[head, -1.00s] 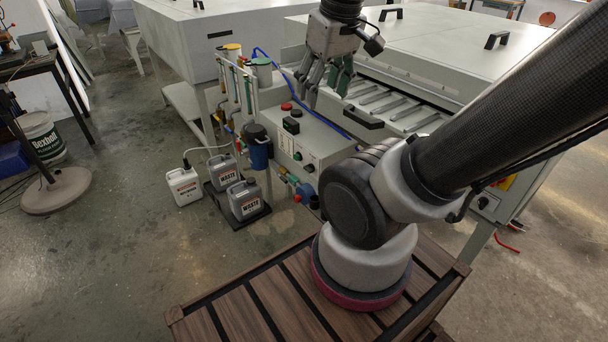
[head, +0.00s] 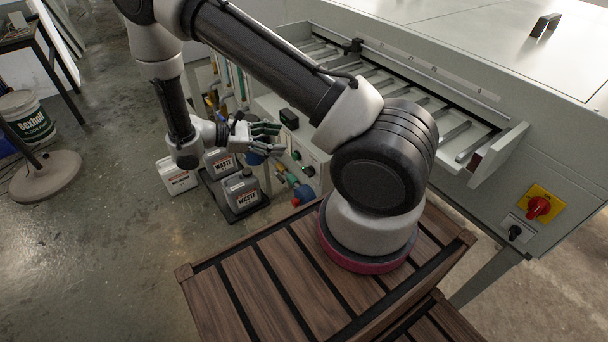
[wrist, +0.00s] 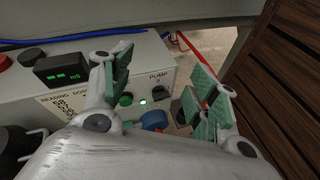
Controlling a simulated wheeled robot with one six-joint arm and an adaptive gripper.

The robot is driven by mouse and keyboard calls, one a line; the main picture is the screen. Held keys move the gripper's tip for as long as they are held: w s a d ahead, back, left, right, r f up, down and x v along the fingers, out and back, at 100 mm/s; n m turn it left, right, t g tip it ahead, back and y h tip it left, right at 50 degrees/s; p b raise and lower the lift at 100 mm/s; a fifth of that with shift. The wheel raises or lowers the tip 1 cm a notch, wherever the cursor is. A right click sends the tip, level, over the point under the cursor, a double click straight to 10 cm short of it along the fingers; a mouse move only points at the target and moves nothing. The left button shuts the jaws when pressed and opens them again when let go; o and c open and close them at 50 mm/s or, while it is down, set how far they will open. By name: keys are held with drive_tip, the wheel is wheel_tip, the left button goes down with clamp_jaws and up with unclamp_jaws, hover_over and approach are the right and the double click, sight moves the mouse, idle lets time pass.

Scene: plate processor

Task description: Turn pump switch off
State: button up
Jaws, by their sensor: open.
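The pump switch (wrist: 160,93) is a small black knob under the "PUMP" label on the grey control box (wrist: 75,78) in the wrist view. A green button (wrist: 126,99) and a small lit light sit left of it. My gripper (wrist: 163,80) is open and empty, with green-padded fingers to the left and right of the switch in the picture. I cannot tell how far the fingertips are from the knob. In the head view my gripper (head: 268,138) is in front of the control box (head: 316,156), whose face it partly covers.
A black digital display (wrist: 68,70) and a red button (wrist: 29,59) sit on the box top. A red-on-yellow rotary switch (head: 538,206) is on the machine at the right. Blue and red hoses run behind the box.

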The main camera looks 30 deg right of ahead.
sight(309, 172)
drive_tip(key=s+f+n+t+h, duration=0.2)
drive_tip(key=f+n, duration=0.1)
drive_tip(key=f, duration=0.5)
drive_tip(key=s+f+n+t+h, duration=0.2)
drive_tip(key=f+n+t, duration=0.15)
drive_tip(key=f, duration=0.45)
drive_tip(key=d, duration=0.8)
drive_tip(key=shift+w+f+g, duration=0.15)
drive_tip(key=shift+g, duration=0.2)
drive_tip(key=c, duration=1)
